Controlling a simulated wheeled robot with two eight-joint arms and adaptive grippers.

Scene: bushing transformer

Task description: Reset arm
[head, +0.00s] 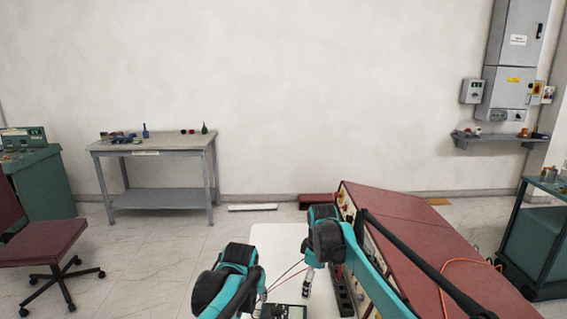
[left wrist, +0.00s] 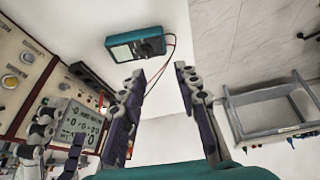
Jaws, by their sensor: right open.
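My left arm (head: 228,280) shows at the bottom middle of the head view; its gripper is hidden there. In the left wrist view my left gripper (left wrist: 160,72) is open, its two fingers apart with nothing between them. My right gripper (head: 306,284) points down above the white table, left of the red console; it is open, and I see nothing held. It seems to show also at the lower left of the left wrist view. A teal multimeter (left wrist: 137,44) lies beyond the left fingertips, with red and dark leads.
The white table (head: 275,240) is mostly bare at its far end. The red console (head: 410,235) with a knobbed panel stands close to my right arm. A grey workbench (head: 150,150), a chair (head: 45,242) and a wall shelf (head: 495,138) stand farther off. Open floor lies left of the table.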

